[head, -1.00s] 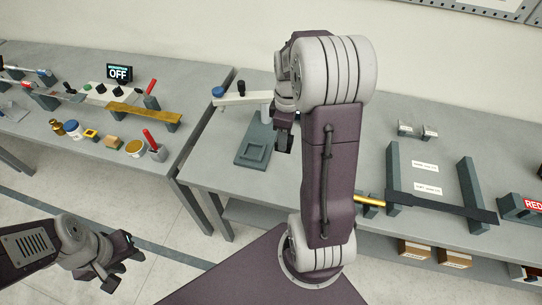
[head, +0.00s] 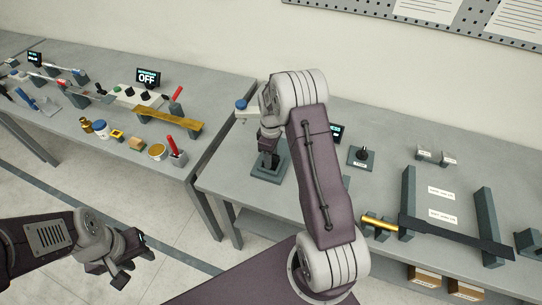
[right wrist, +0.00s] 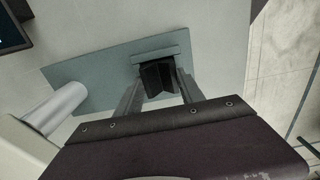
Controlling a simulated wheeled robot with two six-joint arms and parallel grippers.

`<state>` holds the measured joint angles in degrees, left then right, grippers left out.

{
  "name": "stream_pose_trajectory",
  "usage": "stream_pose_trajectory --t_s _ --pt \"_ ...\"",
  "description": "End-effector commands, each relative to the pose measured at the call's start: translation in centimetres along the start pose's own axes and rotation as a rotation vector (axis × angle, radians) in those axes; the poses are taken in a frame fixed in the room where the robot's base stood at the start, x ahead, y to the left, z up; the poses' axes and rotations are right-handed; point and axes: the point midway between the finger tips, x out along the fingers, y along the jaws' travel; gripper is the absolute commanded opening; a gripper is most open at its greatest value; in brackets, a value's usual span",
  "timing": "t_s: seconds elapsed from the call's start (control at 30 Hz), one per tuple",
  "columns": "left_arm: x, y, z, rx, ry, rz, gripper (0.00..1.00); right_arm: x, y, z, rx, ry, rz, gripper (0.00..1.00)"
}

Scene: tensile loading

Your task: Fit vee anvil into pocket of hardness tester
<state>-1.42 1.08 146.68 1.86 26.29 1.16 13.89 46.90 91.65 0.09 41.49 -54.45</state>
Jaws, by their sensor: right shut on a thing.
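The hardness tester has a grey-green base plate (head: 258,175) near the left end of the bench and a blue knob (head: 241,104) on its pale arm. My right gripper (head: 268,158) is right over the pocket in that plate. In the right wrist view its fingers (right wrist: 160,92) are shut on the dark vee anvil (right wrist: 157,77), whose notch shows. The anvil is at the raised pocket rim (right wrist: 160,52), which shows just beyond it. I cannot tell whether it sits fully inside. My left gripper (head: 128,262) hangs over the floor, open and empty.
A stand with a dark post (head: 362,156) and a small dark display (head: 336,132) are right of the tester. Two grey supports (head: 408,200) hold a dark bar farther right. A second bench (head: 110,150) with tools stands left, across a gap.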

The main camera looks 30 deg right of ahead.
Motion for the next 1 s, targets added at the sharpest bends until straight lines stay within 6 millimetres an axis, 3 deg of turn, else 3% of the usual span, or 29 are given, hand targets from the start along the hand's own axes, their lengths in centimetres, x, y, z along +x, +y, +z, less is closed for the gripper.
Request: stream_pose_trajectory --t_s 0.4,0.43,0.5,0.8,0.9,1.0 --pt "0.1 0.0 0.0 0.000 0.000 0.000 0.36 0.9 0.1 0.0 0.000 0.001 0.002 0.00" --pt "0.1 0.0 0.0 0.000 0.000 0.000 0.36 0.9 0.0 0.0 0.000 0.000 0.001 0.48" --pt "0.1 0.0 0.0 0.000 0.000 0.000 0.36 0.8 0.0 0.0 0.000 0.001 0.001 0.67" --pt "0.0 0.0 0.0 0.000 0.000 0.000 0.36 0.7 0.0 0.0 0.000 0.001 0.001 0.67" --pt "0.0 0.0 0.0 0.000 0.000 0.000 0.36 -0.1 0.1 0.0 0.000 0.003 0.004 0.67" --pt "0.4 0.0 0.0 0.000 0.000 0.000 0.36 -2.3 0.1 -0.1 0.000 0.004 0.006 0.67"
